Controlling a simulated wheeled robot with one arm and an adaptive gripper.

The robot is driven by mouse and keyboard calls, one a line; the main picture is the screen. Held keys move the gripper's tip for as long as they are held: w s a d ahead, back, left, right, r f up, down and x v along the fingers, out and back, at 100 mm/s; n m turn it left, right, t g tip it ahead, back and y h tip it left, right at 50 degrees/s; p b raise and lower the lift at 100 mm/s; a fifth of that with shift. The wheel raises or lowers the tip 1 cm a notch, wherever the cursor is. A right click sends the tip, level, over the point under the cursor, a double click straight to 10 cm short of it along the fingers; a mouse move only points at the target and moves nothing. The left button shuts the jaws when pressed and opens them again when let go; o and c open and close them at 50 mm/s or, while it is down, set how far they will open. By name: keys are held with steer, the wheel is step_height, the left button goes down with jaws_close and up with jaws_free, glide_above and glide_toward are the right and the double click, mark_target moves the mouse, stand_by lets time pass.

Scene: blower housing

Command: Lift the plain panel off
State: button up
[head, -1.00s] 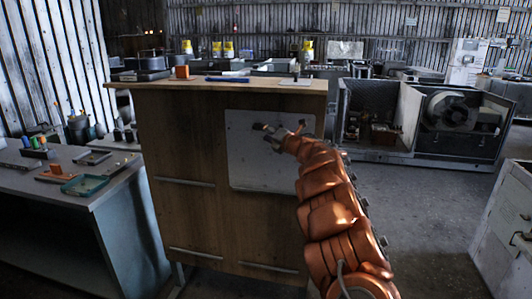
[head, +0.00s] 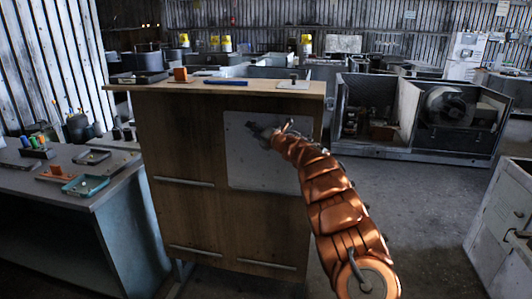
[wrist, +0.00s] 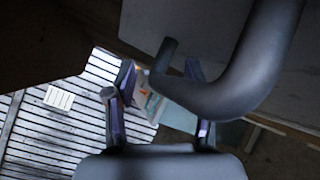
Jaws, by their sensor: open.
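The plain panel (head: 262,165) is a light grey rectangle upright against the front of the wooden cabinet, below its top. My gripper (head: 258,131) is in front of the panel's upper part, and its jaws are small and dark there. In the wrist view my gripper (wrist: 158,75) is open, its two fingers apart. A thick, dark bent handle (wrist: 225,95) crosses close in front of the fingers, with its short end over the gap. The panel's flat grey face (wrist: 295,75) shows behind it. I cannot tell whether the fingers touch the handle.
The wooden cabinet (head: 185,215) carries an orange block (head: 180,74), a blue bar (head: 225,82) and a small plate with a knob (head: 294,84). A grey bench (head: 110,190) with trays stands at left. An open blower housing (head: 450,115) stands behind right.

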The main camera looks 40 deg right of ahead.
steer(key=shift+w, duration=0.1)
jaws_close()
stand_by(0.5)
stand_by(0.3)
